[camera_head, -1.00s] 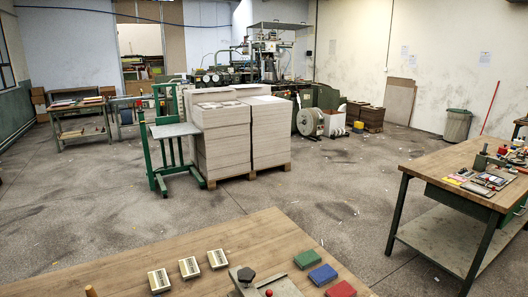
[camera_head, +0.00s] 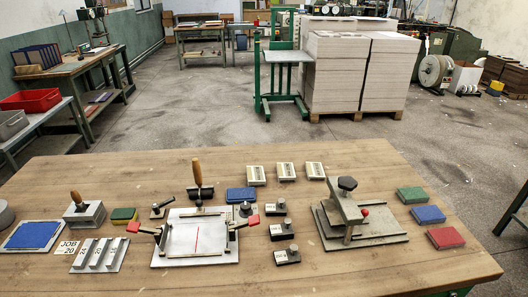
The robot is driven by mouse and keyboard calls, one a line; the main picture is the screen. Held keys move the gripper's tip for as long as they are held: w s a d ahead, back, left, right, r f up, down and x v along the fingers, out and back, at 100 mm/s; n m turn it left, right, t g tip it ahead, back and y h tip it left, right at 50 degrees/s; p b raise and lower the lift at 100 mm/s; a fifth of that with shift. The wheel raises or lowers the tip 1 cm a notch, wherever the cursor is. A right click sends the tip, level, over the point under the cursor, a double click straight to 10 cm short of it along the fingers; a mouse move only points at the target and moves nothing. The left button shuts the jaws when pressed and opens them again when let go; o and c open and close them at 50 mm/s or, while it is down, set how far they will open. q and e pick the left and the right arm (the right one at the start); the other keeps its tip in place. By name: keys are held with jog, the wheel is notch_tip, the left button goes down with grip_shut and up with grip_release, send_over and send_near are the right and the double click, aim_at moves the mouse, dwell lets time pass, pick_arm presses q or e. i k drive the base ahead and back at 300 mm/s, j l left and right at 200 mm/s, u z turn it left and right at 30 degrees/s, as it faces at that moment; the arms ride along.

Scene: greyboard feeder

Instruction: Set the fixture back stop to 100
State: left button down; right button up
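A fixture (camera_head: 190,250) stands at the front centre of the wooden table. It is a pale metal plate with a thin red line down its middle and a red-handled clamp at each side. A bar (camera_head: 200,212) runs along its back edge, with a knob at its right end (camera_head: 245,209). I cannot tell which part is the back stop, and no setting is readable. Neither of my grippers is in view.
A device with a black knob (camera_head: 347,184) stands right of the fixture. Small dark blocks (camera_head: 282,230) sit between them. Left are a wooden-handled block (camera_head: 85,212), a blue pad (camera_head: 33,235), slotted metal bars (camera_head: 100,254) and a "JOB 20" card (camera_head: 67,247). The table's (camera_head: 380,275) front right is clear.

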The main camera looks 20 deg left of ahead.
aim_at(200, 212)
jog(key=u, duration=1.2)
